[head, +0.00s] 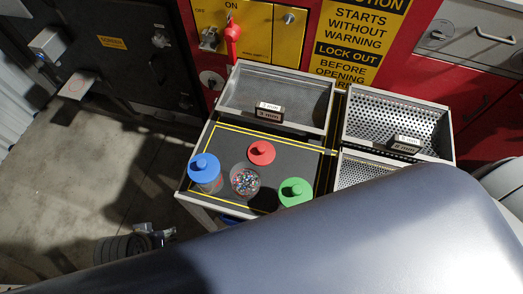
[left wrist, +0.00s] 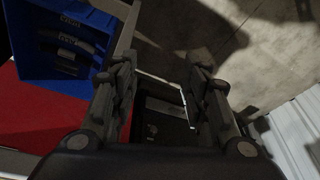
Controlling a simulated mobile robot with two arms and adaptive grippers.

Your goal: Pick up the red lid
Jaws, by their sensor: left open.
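The red lid (head: 262,153), with a small knob on top, is on the dark, yellow-edged table top (head: 225,143) in the head view. It is just behind an open clear jar (head: 245,181) holding coloured granules. My left gripper (head: 158,235) is low at the lower left of the head view, over the floor and apart from the lid. In the left wrist view its two fingers (left wrist: 160,95) are spread with nothing held between them. The red lid is not seen in the wrist view. My right gripper is not in view.
A blue-lidded jar (head: 204,167) stands left of the open jar, and a green lid (head: 295,191) is to its right. Metal sieve trays (head: 277,92) stand behind and right. A blue bin (left wrist: 65,45) shows in the wrist view. My grey arm link hides the lower right.

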